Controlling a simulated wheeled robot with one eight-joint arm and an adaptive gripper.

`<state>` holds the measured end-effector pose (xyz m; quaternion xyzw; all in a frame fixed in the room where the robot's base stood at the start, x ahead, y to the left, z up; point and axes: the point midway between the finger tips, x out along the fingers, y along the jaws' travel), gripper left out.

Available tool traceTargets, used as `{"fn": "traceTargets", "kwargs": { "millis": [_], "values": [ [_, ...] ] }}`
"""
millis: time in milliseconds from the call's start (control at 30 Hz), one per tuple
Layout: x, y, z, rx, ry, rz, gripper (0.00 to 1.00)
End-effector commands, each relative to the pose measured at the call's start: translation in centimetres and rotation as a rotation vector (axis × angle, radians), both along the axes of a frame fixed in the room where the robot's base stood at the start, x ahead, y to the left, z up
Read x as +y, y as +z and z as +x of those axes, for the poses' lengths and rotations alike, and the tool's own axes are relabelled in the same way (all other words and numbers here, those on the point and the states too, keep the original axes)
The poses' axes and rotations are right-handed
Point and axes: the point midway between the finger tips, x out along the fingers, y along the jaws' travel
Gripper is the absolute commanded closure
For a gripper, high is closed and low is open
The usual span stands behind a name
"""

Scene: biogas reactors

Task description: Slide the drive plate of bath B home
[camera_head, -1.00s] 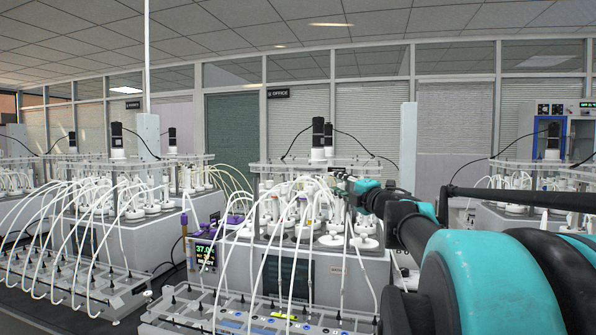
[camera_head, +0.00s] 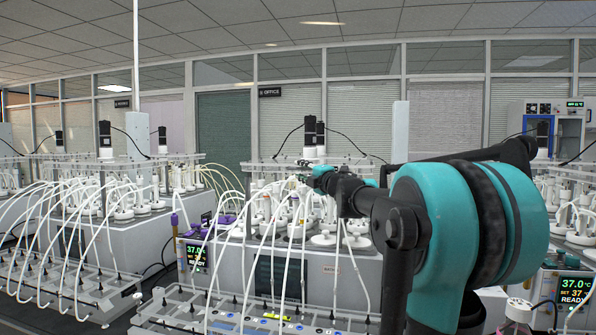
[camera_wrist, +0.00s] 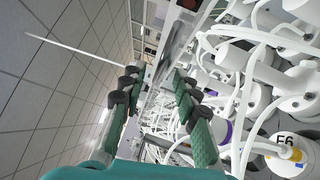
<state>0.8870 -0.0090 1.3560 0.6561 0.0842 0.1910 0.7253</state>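The middle bath (camera_head: 238,262) stands ahead in the head view; a small label on its front appears to read "BATH", its letter too small to be sure. A thin plate (camera_head: 268,166) lies across its top on posts, with a black motor (camera_head: 310,132) standing on it. My gripper (camera_head: 304,171) is at the plate's front edge, near the motor's base; I cannot tell whether it touches. In the wrist view my gripper (camera_wrist: 155,78) has its two green fingers apart, with nothing clearly between them. A flat metallic strip (camera_wrist: 180,42) shows just beyond the fingertips.
White bottles (camera_wrist: 290,152) with looping tubes crowd close to the right of my fingers in the wrist view. A tray of tube fittings (camera_head: 225,312) lies in front of the bath. A controller (camera_head: 196,254) reading 37.0 stands at its left. Another bath (camera_head: 105,205) stands further left.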

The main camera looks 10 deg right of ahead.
Motion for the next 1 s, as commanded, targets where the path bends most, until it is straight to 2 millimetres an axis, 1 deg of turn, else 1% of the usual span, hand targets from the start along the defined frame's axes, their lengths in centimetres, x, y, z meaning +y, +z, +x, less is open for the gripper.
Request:
{"fn": "traceTargets", "kwargs": {
  "millis": [33, 200, 333, 567, 800, 1000],
  "values": [
    [0.3, 0.1, 0.7, 0.0, 0.001, 0.0, 0.69],
    [0.9, 0.3, 2.0, 0.0, 0.001, 0.0, 0.69],
    [1.0, 0.3, 2.4, 0.0, 0.0, 0.0, 0.69],
    [1.0, 0.3, 2.4, 0.0, 0.0, 0.0, 0.69],
    [1.0, 0.4, 2.4, 0.0, 0.0, 0.0, 0.99],
    [1.0, 0.3, 2.4, 0.0, 0.0, 0.0, 1.0]
  ]
}}
